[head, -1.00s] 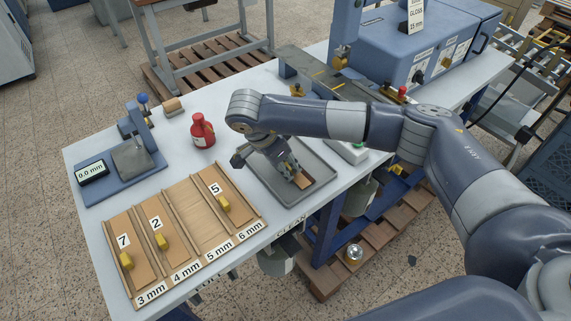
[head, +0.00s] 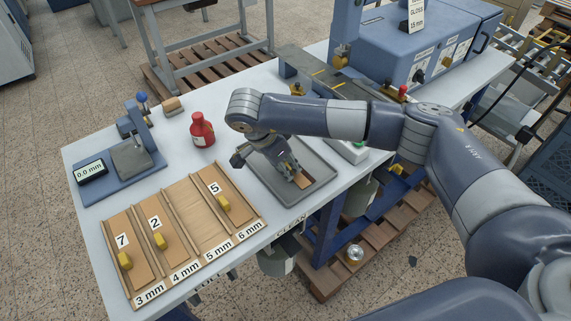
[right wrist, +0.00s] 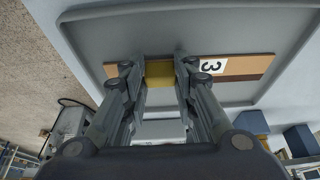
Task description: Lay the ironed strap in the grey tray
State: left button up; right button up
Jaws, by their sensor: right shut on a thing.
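The strap (right wrist: 237,66) is a tan strip with a dark brown band and a white label reading 3. It lies in or just over the grey tray (right wrist: 110,30); I cannot tell whether it touches the floor. My right gripper (right wrist: 160,75) is shut on the strap's yellow block (right wrist: 160,70). In the head view the right gripper (head: 294,174) is inside the outline of the grey tray (head: 322,188), and a short piece of the strap (head: 303,181) shows by its fingers. The rest of the strap is hidden there. My left gripper is not in view.
Left of the tray is a wooden rack (head: 207,232) with lanes marked 3 mm to 6 mm; the 5 mm lane is empty. A red bottle (head: 202,131) and a gauge reading 0.0 mm (head: 91,172) stand behind it. A blue machine (head: 425,50) stands at the back right.

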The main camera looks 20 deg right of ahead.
dwell(0.3)
jog(key=o, duration=1.1)
jog(key=shift+r, duration=0.1)
jog(key=v, duration=1.2)
